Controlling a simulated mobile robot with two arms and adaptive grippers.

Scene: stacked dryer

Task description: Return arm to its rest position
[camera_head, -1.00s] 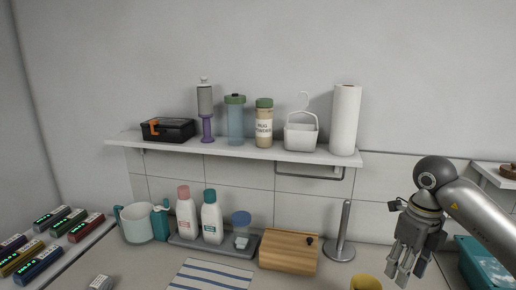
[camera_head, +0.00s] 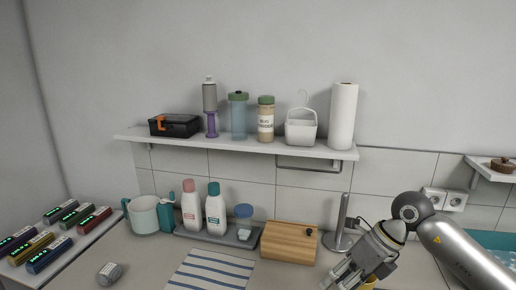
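My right arm comes in from the right edge, and its gripper (camera_head: 345,280) hangs low at the bottom right, tilted down to the left. Its fingertips are near the bottom edge of the picture, and I cannot tell how far apart they are. No held thing is clearly visible. Part of a yellow cup (camera_head: 370,283) shows right beside the gripper, partly hidden by it; I cannot tell whether they touch. My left gripper is not in view.
A wall shelf (camera_head: 240,146) holds bottles and a paper roll (camera_head: 342,115). A striped towel (camera_head: 212,270) lies in front. A teal bin (camera_head: 490,240) is behind the arm.

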